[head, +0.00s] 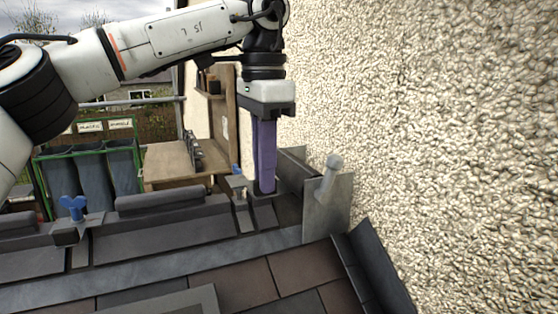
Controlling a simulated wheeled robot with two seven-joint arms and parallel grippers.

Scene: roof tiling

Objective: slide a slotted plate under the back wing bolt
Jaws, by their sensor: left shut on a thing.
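A blue wing bolt (73,207) stands clear on a grey clamp at the left. My right gripper is not in view.
A rough pebbled wall (440,120) fills the right. An upright grey metal sheet (328,208) with a round-headed grey post (329,176) stands right of the gripper. Slate tiles (290,273) lie in front. A wooden bench (170,162) and green rack (92,152) are behind.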

